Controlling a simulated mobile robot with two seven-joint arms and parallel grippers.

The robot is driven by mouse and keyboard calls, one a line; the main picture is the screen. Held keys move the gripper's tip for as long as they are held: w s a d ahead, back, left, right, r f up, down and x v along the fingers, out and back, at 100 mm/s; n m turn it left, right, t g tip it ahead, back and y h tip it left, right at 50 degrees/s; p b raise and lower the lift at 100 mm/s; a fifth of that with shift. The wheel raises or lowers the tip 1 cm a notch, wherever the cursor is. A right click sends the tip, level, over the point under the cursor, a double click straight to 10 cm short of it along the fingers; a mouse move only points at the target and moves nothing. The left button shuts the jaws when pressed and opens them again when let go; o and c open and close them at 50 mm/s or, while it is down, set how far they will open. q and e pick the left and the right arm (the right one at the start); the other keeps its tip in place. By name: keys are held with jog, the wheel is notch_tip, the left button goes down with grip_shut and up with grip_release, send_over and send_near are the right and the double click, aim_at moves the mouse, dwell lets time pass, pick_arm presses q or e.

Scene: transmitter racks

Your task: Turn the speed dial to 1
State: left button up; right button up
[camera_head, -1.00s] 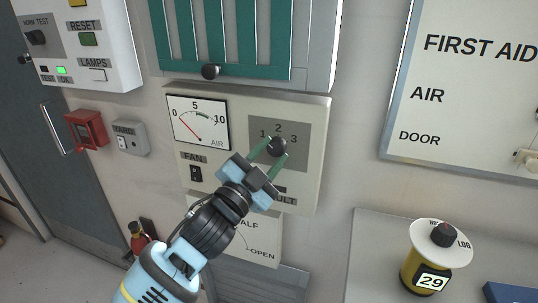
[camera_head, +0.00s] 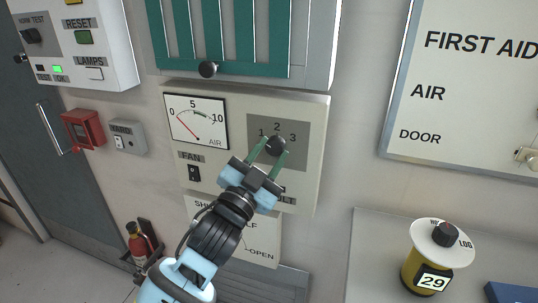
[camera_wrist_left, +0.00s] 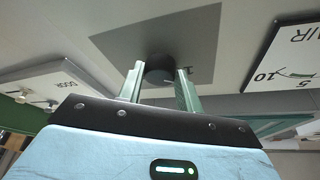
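The speed dial (camera_head: 275,146) is a dark round knob on a grey square plate (camera_head: 298,125) marked 1, 2 and 3, on the cream wall panel. Its pointer is too small to read. My left gripper (camera_head: 269,151) comes up from below, its two green fingers on either side of the knob. In the left wrist view the knob (camera_wrist_left: 159,70) sits between the fingertips (camera_wrist_left: 161,72), with a narrow gap on each side, so the gripper looks open around it. The label 1 shows beside the right finger there. My right gripper is not in view.
On the same panel are an air gauge (camera_head: 197,120) and a black fan switch (camera_head: 194,173). A teal slatted unit with a black knob (camera_head: 208,69) is just above. A shelf with a yellow cylindrical device (camera_head: 412,270) is at lower right.

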pick_arm(q)
jog(key=o, duration=0.4)
jog(key=v, duration=0.7)
jog(key=shift+s+a+b, duration=0.2)
jog(key=shift+s+b, duration=0.15)
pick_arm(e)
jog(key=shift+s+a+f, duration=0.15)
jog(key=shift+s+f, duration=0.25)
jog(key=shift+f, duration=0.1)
pick_arm(q)
jog(key=shift+f, duration=0.15)
